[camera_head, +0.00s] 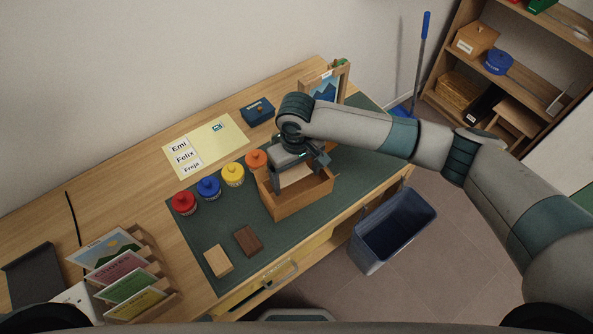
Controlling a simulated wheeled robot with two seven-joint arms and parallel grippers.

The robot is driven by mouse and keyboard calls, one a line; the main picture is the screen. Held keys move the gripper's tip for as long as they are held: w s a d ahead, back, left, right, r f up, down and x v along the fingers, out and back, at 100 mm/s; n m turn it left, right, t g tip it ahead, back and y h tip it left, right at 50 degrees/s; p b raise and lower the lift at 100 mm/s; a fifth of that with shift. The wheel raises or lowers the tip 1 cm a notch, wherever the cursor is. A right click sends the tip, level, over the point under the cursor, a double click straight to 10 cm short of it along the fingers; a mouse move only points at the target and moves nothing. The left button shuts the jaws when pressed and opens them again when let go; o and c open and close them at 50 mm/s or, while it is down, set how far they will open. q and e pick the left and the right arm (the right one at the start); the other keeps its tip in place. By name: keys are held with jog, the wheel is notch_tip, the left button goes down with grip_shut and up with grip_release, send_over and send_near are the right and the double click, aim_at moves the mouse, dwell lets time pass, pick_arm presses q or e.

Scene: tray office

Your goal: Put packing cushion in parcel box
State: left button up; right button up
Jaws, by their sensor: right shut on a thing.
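The parcel box (302,203) is an open light-brown box on the green desk mat. My right gripper (298,172) points down at the box opening and is shut on a pale, flat-looking thing, which I take to be the packing cushion (297,180). The cushion shows just below the gripper, within the outline of the box. The gripper hides part of it, and I cannot tell whether it touches the box floor. My left gripper is not in view.
Red, blue, yellow and orange jars (233,174) stand left of the box. Two small blocks (248,240) lie in front. A picture frame (325,84) and a navy box (257,111) stand behind. A blue bin (392,232) is on the floor at right.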

jog(key=shift+f+b, duration=0.4)
jog(key=shift+f, duration=1.7)
jog(key=o, duration=0.9)
jog(key=shift+c, duration=0.8)
jog(key=shift+r, duration=0.1)
notch_tip(320, 180, up, 10)
jog(key=p, duration=1.1)
